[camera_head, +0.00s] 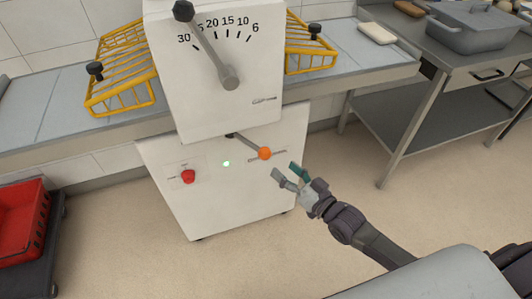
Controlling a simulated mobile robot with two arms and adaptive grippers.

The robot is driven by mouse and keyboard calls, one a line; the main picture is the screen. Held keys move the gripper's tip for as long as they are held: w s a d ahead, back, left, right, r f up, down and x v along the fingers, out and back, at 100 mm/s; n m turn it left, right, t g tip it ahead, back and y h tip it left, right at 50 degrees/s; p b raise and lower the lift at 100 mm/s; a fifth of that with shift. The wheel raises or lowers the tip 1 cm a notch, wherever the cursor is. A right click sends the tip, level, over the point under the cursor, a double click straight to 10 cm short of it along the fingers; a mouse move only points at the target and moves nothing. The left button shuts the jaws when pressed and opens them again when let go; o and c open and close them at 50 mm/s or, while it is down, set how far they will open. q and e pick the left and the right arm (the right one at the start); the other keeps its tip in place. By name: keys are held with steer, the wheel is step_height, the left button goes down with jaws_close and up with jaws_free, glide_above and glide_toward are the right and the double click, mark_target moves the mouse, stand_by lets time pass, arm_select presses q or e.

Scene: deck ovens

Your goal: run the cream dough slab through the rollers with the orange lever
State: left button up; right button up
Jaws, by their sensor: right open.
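The orange lever (265,153) is a dark rod with an orange ball on the lower front of the white dough sheeter (218,100). My right gripper (284,173) is open and empty, a little below and to the right of the orange ball, apart from it in the picture. A cream slab (377,32), which looks like the dough, lies on the right end of the sheeter's bed. The rollers are hidden behind the white housing and yellow guards. My left gripper is not in view.
A black-knobbed handle (207,45) points up-left on the number dial. Yellow guards (122,75) flank the housing. A steel table (455,70) is at right, a red crate (22,228) at lower left.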

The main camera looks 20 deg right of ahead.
mark_target(269, 157)
steer(key=x, duration=0.9)
steer(key=shift+w, duration=0.1)
jaws_close()
